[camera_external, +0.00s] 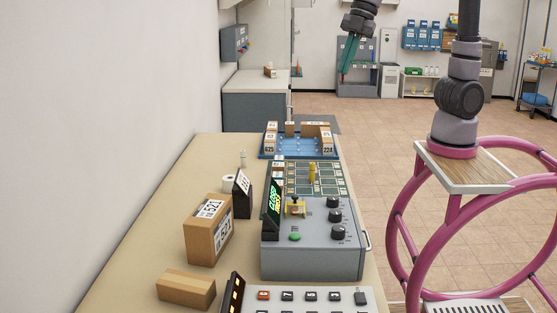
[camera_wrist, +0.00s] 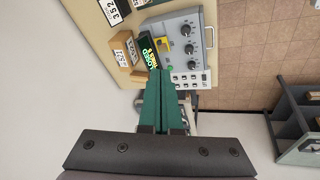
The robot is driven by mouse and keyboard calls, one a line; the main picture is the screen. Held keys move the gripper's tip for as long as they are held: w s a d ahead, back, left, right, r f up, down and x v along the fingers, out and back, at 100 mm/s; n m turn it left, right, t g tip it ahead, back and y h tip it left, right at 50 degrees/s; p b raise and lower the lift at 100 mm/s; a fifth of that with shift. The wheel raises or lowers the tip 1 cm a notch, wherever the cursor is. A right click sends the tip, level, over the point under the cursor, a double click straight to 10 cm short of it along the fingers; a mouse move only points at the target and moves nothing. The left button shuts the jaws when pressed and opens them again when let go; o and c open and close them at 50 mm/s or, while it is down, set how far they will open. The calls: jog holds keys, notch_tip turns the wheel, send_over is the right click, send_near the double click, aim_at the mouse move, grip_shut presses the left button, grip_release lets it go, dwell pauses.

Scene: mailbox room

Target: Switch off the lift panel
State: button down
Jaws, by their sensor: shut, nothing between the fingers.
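A grey control console (camera_external: 315,255) stands on the long bench, with a yellow guarded switch (camera_external: 294,207), a green button (camera_external: 295,237), several black knobs and a tilted display (camera_external: 272,208) with green and yellow text. The console also shows in the wrist view (camera_wrist: 185,22), with its yellow switch (camera_wrist: 163,46) beyond my fingertips. No readable label marks which device is the lift panel. My gripper (camera_external: 345,73) is raised high above and beyond the bench, its green fingers pointing down, shut and empty.
A keypad (camera_external: 320,298) is in front of the console. Cardboard boxes (camera_external: 208,243) stand to its left, and a blue tray (camera_external: 265,155) with small boxes lies behind it. A wall panel (camera_external: 234,43) hangs at the left. Open floor (camera_external: 390,125) lies to the right.

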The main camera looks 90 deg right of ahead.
jog(key=w+a+f+n+g, duration=0.1)
jog(key=w+a+f+n, duration=0.1)
jog(key=a+f+n, duration=0.3)
jog(key=w+a+f+n, duration=0.1)
jog(key=a+n, duration=0.1)
jog(key=a, duration=0.4)
jog(key=n+g, duration=0.3)
jog(key=n, duration=1.2)
send_over(362, 300)
jog(key=d, duration=0.2)
notch_tip(362, 300, down, 20)
jog(key=shift+r+h, duration=0.2)
jog(key=shift+h, duration=0.2)
jog(key=f, duration=0.4)
jog(key=a+f, duration=0.1)
jog(key=f, duration=0.9)
jog(key=shift+a, duration=0.35)
